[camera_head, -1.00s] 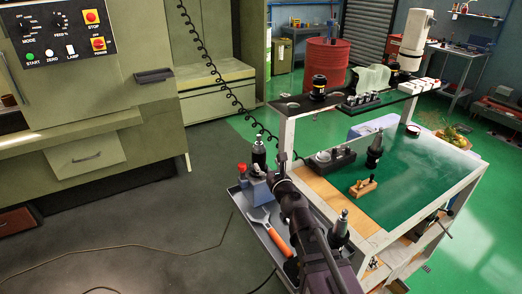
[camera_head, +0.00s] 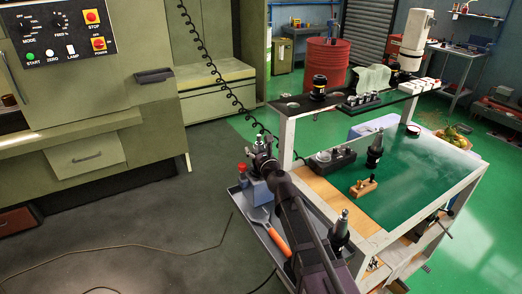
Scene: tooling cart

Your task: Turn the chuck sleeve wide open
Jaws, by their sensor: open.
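A dark tool holder with a chuck stands upright in a blue-grey fixture (camera_head: 258,191) on the grey side tray at the cart's left. My gripper (camera_head: 262,147) is open at the height of this chuck and overlaps it in the picture. Most of the chuck is hidden behind my gripper. I cannot tell whether the fingers are around the sleeve or touching it, nor how far the sleeve is turned.
Another tool holder (camera_head: 340,228) stands nearer. The green cart top (camera_head: 420,185) holds a tool holder (camera_head: 375,150) and a small wooden block (camera_head: 363,187). A coiled cable (camera_head: 215,75) hangs behind.

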